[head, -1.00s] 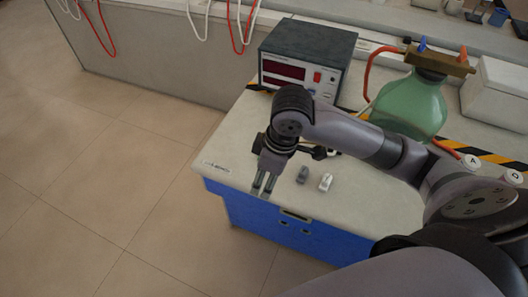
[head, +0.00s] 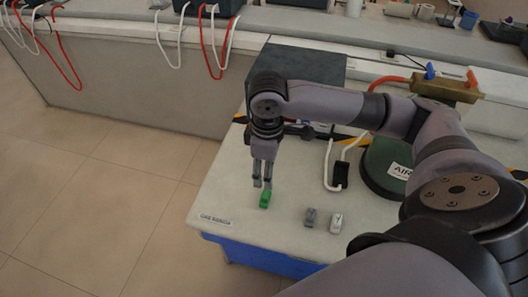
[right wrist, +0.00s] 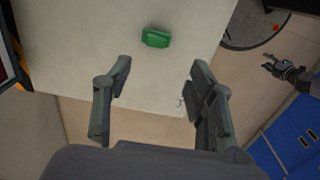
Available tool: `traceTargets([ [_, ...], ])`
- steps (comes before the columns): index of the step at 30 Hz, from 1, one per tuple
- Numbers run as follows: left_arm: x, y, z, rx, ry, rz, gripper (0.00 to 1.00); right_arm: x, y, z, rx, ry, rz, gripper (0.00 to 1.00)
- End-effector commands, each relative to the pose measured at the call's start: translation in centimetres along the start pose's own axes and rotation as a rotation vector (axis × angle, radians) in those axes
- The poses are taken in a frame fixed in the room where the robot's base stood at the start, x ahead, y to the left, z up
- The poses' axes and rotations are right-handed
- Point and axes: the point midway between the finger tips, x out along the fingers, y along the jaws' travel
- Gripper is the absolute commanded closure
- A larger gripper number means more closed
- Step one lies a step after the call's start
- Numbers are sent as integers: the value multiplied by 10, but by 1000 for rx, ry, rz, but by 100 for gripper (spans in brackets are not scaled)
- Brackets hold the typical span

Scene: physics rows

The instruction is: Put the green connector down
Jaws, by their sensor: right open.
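The green connector (head: 265,200) lies on the light worktop near its left edge, just below the fingertips of my right gripper (head: 263,183). In the right wrist view the green connector (right wrist: 156,39) shows whole, beyond the fingertips and between their lines. My right gripper (right wrist: 162,72) is open, with a wide empty gap between its fingers. My left gripper is not in the head view; a small dark gripper (right wrist: 285,70) at the right of the right wrist view looks like it, too small to judge its jaws.
A grey connector (head: 310,217) and a white one (head: 336,223) lie to the right on the worktop (head: 235,190). A white cable loop (head: 328,165) lies between.

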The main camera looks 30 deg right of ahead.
Motion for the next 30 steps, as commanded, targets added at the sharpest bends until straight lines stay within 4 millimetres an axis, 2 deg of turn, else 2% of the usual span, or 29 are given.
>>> traceTargets([
  [1,-1,2,14,1,-20,3,60,12,0,1,2,-5,-2,48],
  [3,-3,4,26,3,-38,5,60,27,0,1,1,-4,-2,48],
  [5,-4,5,30,4,-43,6,60,39,0,0,3,-3,-2,48],
  [9,-4,3,17,5,-24,4,60,60,0,0,1,-2,-1,48],
  [13,-4,0,-9,5,16,0,60,70,0,0,0,1,1,48],
  [16,-5,-2,-19,5,31,-2,60,76,1,-1,2,0,-1,48],
  [20,-10,-2,-16,5,24,-1,60,93,3,-2,1,-1,-1,48],
  [24,-12,0,-4,5,7,1,60,114,4,-2,1,-1,-1,48],
  [30,-12,1,6,4,-8,2,60,123,4,-2,-1,2,2,48],
])
